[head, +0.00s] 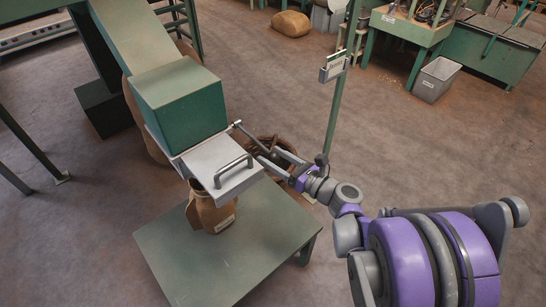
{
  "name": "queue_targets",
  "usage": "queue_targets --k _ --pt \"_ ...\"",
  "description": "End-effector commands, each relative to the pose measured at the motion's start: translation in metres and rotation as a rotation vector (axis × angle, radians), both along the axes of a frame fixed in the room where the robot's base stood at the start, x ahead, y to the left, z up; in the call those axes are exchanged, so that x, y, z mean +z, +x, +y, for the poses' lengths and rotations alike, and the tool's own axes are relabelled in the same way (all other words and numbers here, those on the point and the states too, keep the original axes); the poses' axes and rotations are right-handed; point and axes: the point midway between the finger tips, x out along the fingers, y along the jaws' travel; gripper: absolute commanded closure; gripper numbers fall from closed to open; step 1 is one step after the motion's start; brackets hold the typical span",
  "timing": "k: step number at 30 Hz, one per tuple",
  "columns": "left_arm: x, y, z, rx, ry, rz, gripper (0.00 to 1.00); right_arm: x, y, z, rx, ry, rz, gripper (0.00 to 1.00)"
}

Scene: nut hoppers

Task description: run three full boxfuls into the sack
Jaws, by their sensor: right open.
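A green box (182,103) stands under a sloping green chute (137,40). Below it is a grey metal slide (212,160) with a bar handle (233,166) on its front. A brown sack (211,211) sits upright beneath the slide on a low green table (235,250), its top partly hidden by the slide. A thin grey rod with a round knob (237,124) shows at the slide's right side. My right gripper (268,155) is open, just right of the slide and close to the rod; I cannot tell whether they touch. My left gripper is out of view.
A basket (266,145) stands on the floor behind my right gripper. A green post with a small plate (335,66) rises nearby. A grey bin (436,79) and green machines are at the back right. The floor between is clear.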

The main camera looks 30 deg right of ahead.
Motion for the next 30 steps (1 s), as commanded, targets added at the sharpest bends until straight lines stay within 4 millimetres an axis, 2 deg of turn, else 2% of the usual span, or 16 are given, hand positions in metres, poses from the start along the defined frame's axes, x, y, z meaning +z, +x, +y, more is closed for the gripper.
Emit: queue_targets --k 10,21,22,30 --pt "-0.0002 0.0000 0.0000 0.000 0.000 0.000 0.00 0.0003 0.0037 0.0010 0.000 0.000 0.000 0.31" --pt "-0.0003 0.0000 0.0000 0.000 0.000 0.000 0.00 0.0002 0.0035 0.0010 0.000 0.000 0.000 0.98" --pt "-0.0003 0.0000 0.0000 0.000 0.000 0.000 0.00 0.0002 0.0035 0.0010 0.000 0.000 0.000 1.00" --pt "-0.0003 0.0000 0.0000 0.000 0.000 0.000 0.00 0.0002 0.0034 0.0010 0.000 0.000 0.000 1.00"
